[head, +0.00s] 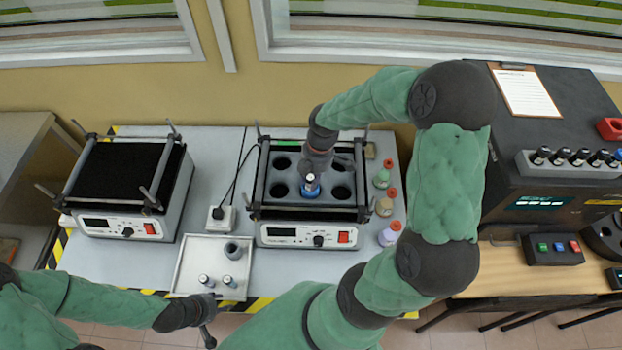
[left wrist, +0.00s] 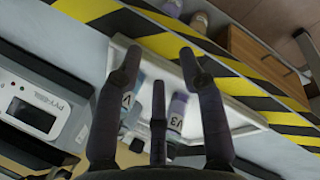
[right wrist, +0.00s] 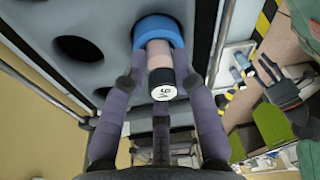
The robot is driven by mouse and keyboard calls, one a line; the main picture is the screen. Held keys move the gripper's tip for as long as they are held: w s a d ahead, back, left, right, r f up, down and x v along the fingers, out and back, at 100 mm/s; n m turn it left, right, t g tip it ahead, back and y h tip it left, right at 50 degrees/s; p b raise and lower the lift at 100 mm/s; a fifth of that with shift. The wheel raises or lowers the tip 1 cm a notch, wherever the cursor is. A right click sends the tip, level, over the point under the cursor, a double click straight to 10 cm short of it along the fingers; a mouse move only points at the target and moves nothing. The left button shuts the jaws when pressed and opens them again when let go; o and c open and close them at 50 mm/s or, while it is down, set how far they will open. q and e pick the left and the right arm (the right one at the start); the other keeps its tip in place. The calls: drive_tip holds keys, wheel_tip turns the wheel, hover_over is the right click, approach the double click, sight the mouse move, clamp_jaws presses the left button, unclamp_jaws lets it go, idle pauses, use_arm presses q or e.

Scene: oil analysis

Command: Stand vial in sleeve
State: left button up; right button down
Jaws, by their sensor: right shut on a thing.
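A vial with a pale pinkish band and a marked white cap (right wrist: 163,92) stands in a blue sleeve (right wrist: 157,31). Its lower part is hidden inside the sleeve. The head view shows the blue sleeve (head: 310,190) at a front hole of the right shaker's grey block (head: 326,176). How deep the sleeve sits cannot be told. My right gripper (right wrist: 160,85) is shut on the vial from above, with fingers at either side of its cap. My left gripper (left wrist: 160,65) is open and empty, low over the tray's front edge. Vials, one marked V3 (left wrist: 177,115), stand beyond its fingers.
The white tray (head: 188,262) holds two vials and a dark grey sleeve (head: 232,250). A second shaker (head: 125,185) stands left. Bottles (head: 384,207) line the right side. Metal rods and bars frame the right shaker's block. A dark analyser (head: 555,170) stands far right.

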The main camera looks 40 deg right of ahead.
drive_tip(key=shift+f, duration=0.1)
drive_tip(key=c, duration=1)
unclamp_jaws()
use_arm(q)
wheel_tip(320, 180, up, 2)
drive_tip(key=shift+p, duration=1)
use_arm(e)
drive_tip(key=r, duration=0.4)
drive_tip(key=d+r, duration=0.1)
drive_tip(key=r, duration=0.3)
drive_tip(key=d+r, duration=0.1)
drive_tip(key=r, duration=0.3)
drive_tip(key=shift+s, duration=0.2)
